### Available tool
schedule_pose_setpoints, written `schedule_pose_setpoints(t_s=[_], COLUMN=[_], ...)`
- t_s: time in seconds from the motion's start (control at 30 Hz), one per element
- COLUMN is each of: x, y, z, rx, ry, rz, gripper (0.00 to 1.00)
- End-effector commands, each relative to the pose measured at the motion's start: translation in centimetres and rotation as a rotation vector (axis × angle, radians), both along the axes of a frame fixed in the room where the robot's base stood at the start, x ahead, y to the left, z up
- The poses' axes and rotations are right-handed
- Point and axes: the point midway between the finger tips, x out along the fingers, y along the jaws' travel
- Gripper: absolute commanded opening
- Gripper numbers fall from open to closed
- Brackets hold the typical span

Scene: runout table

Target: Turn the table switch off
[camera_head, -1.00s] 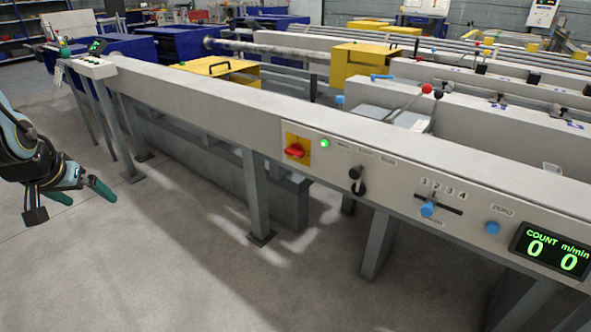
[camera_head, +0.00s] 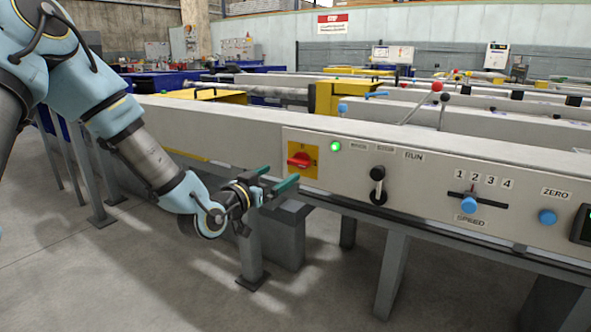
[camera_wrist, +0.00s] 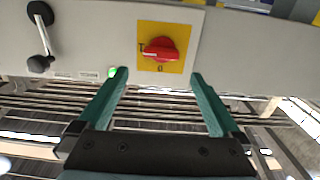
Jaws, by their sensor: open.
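The table switch is a red rotary knob (camera_head: 300,160) on a yellow plate (camera_head: 308,148) at the left end of the control panel. Its handle lies roughly level. In the wrist view the red knob (camera_wrist: 160,49) sits ahead, between the lines of my fingers, with "I" and "0" marks on the yellow plate. A green lamp (camera_head: 336,146) beside it is lit. My gripper (camera_head: 278,178) is open and empty, just left of and below the switch, apart from it. In the wrist view my green fingertips (camera_wrist: 158,74) point toward the panel.
Right of the switch on the panel are a black lever (camera_head: 377,185), a blue speed slider (camera_head: 468,204), a blue zero button (camera_head: 547,216) and a dark display (camera_head: 582,225). Table legs (camera_head: 391,275) stand below. The floor in front is clear.

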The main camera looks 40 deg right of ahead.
Motion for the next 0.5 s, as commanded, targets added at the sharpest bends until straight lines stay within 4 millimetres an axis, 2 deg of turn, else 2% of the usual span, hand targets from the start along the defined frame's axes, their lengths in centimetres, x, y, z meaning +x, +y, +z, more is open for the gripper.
schedule_pose_setpoints(t_s=[0.1,0.3,0.5], x=[0.6,1.5,2.0], y=[-2.3,-5.7,-7.6], z=[0.0,0.0,0.0], rx=[-0.003,0.000,0.001], ry=[-0.001,0.001,0.000], rz=[-0.001,0.001,0.001], gripper=[1.00,1.00,1.00])
